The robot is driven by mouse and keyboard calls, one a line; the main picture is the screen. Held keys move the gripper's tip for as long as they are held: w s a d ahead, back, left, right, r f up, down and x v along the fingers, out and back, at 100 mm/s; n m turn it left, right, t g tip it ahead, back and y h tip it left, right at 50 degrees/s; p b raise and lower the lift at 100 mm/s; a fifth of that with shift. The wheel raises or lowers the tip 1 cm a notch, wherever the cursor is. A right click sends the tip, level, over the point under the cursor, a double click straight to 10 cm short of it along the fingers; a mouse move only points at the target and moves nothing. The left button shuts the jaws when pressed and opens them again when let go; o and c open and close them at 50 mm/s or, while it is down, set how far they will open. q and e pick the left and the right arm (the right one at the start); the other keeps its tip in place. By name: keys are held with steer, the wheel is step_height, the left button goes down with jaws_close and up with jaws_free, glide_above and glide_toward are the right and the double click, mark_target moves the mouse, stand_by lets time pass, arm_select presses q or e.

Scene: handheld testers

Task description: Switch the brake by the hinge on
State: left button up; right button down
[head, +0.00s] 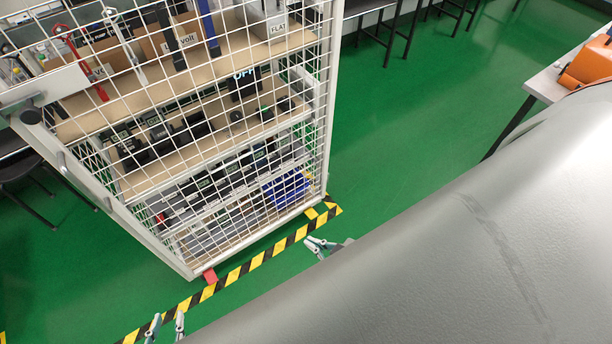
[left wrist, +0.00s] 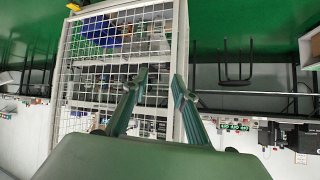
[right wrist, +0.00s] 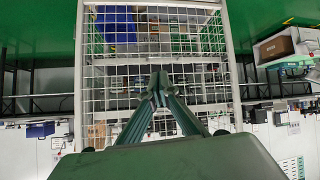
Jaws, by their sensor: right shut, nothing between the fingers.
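The white wire-mesh cage cart (head: 325,100) stands in the head view. A red tab (head: 209,276), which looks like a caster brake pedal, sticks out at its near bottom corner. No other brake shows clearly, and I cannot tell for sure where the hinge is. A grey fitting (head: 62,160) sits on the left frame post. My left gripper (head: 166,324) is low, in front of and below the red tab, open and empty. My right gripper (head: 320,245) is shut and empty, right of the tab, near the cart's right bottom corner. Both wrist views show the mesh beyond the fingers.
Yellow-black floor tape (head: 255,262) runs along the cart's base. Shelves inside hold testers, boxes and a blue bin (head: 288,187). Green floor (head: 410,110) is clear right of the cart. A table (head: 548,84) with an orange case (head: 588,65) stands at far right.

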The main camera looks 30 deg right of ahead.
arm_select(q)
steer(key=shift+w+r, duration=0.2)
steer(key=o, duration=0.4)
steer(key=shift+c, duration=0.2)
step_height(320, 180, down, 6)
steer(key=w+b, duration=0.1)
steer(key=b, duration=1.2)
steer(key=shift+d+m, duration=0.2)
steer(key=shift+m, duration=0.1)
arm_select(e)
steer(key=w+d+f+m+g, duration=0.1)
steer(key=w+d+f, duration=0.5)
steer(key=f, duration=0.3)
steer(key=w+d+f+m+g+h, duration=0.1)
steer(key=w+d+f, duration=0.4)
steer(key=w+f, duration=0.3)
steer(key=w+d+f+m+g+h, duration=0.1)
steer(key=w+d+f, duration=0.5)
steer(key=f, duration=0.6)
steer(key=shift+w+d+f+m+g, duration=0.15)
steer(key=shift+w+d+m+g, duration=0.2)
steer(key=shift+w, duration=0.2)
